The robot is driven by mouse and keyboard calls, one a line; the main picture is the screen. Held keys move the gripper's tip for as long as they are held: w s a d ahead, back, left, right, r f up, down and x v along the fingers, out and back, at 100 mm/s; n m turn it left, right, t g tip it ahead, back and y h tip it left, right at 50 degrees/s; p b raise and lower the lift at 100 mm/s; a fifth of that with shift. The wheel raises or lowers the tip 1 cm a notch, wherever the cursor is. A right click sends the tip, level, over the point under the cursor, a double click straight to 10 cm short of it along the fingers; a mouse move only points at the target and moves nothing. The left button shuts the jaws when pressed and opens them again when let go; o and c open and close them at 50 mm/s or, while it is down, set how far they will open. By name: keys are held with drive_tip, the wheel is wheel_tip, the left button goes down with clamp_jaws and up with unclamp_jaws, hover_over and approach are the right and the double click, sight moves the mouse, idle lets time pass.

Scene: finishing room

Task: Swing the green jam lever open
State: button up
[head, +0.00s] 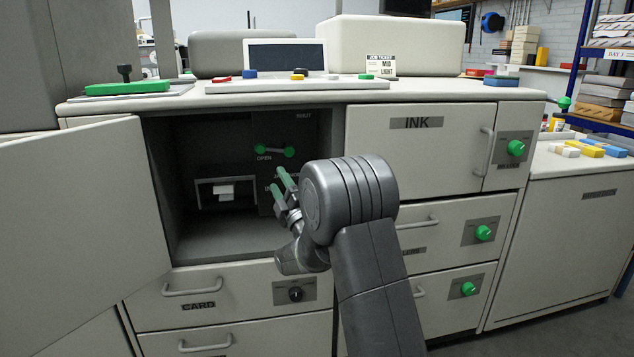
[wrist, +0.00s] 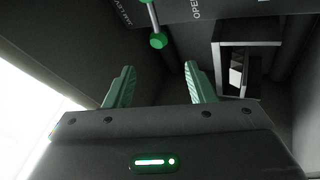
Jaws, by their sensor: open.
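The green jam lever (head: 274,151) is on the dark panel inside the open cabinet, next to the word OPEN. It is a short bar lying about level in the head view, with a green ball at each end. In the wrist view, the bar and one green ball of the lever (wrist: 157,40) show at the top, beyond the fingertips. My gripper (head: 279,180) reaches into the cabinet, just below the lever, with its green fingers apart. In the wrist view my gripper (wrist: 158,70) is open and empty, and its fingers do not touch the lever.
The cabinet door (head: 75,205) stands open at the left. A dark framed slot (wrist: 249,45) with white paper (head: 224,190) is left of the lever in the head view. The INK door (head: 415,155) is shut at the right. The CARD drawer (head: 220,293) is shut below.

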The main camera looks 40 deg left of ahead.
sight(262, 149)
drive_tip(key=b+x, duration=0.1)
drive_tip(key=x, duration=1.2)
drive_tip(key=shift+w+a+r, duration=0.1)
drive_tip(key=shift+a+r, duration=0.15)
drive_tip(key=shift+a, duration=0.05)
idle(0.3)
drive_tip(key=p+v, duration=0.1)
drive_tip(key=v, duration=1.3)
drive_tip(key=b+x, duration=0.1)
drive_tip(key=x, duration=1.2)
drive_tip(key=shift+w+a+r+b, duration=0.1)
drive_tip(key=shift+a+b, duration=0.2)
drive_tip(key=shift+a, duration=0.1)
drive_tip(key=shift+r+m+p, duration=0.3)
drive_tip(key=shift+r, duration=0.1)
drive_tip(key=shift+w+r+m+t+p, duration=0.1)
drive_tip(key=shift+r+m+t+p, duration=0.1)
drive_tip(key=shift+m+t, duration=0.4)
drive_tip(key=shift+w+r+m+t+p, duration=0.1)
drive_tip(key=shift+r+m+t+p, duration=0.1)
drive_tip(key=shift+m+t, duration=0.35)
drive_tip(key=shift+s, duration=0.1)
